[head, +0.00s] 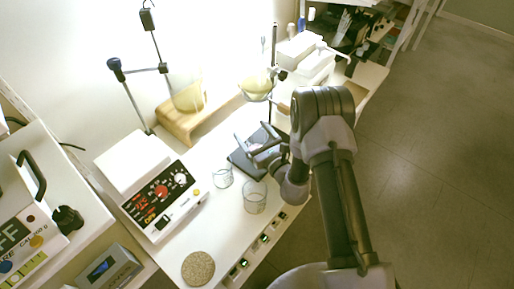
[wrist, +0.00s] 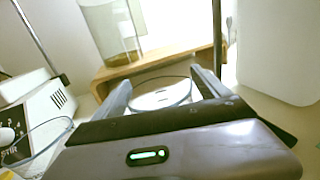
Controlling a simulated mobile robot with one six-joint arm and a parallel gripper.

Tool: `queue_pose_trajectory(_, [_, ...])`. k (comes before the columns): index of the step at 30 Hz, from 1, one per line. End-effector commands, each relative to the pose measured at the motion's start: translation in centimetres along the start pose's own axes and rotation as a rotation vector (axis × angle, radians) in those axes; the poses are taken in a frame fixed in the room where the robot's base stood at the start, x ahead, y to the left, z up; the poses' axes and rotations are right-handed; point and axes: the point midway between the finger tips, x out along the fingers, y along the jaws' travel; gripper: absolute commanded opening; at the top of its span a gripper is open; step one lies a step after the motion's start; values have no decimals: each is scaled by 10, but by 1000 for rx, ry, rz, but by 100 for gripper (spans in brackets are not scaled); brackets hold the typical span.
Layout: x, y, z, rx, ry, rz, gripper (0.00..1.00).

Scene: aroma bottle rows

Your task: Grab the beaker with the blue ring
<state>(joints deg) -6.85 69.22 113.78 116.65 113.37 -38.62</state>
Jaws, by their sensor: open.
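A small clear beaker (head: 222,177) and a larger clear beaker (head: 254,198) stand nearer the front of the bench. A bluish glass rim (wrist: 45,140) also shows at the left of the wrist view. I cannot clearly tell which vessel has the blue ring.
A hotplate stirrer (head: 160,190) stands to the left. A wooden stand (head: 185,118) holds a large beaker (head: 188,94) behind my gripper. A round flask (head: 256,88) hangs on a metal stand. A cork mat (head: 198,268) lies at the front.

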Motion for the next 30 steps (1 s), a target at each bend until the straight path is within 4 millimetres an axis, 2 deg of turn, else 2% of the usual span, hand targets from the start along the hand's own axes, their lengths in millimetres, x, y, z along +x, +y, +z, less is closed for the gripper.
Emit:
queue_pose_trajectory(3, [0,0,0,0,0,0,83])
queue_pose_trajectory(14, [-1,0,0,1,0,0,13])
queue_pose_trajectory(23, [-1,0,5,0,0,0,13])
queue_pose_trajectory(30, [0,0,40,0,-1,0,13])
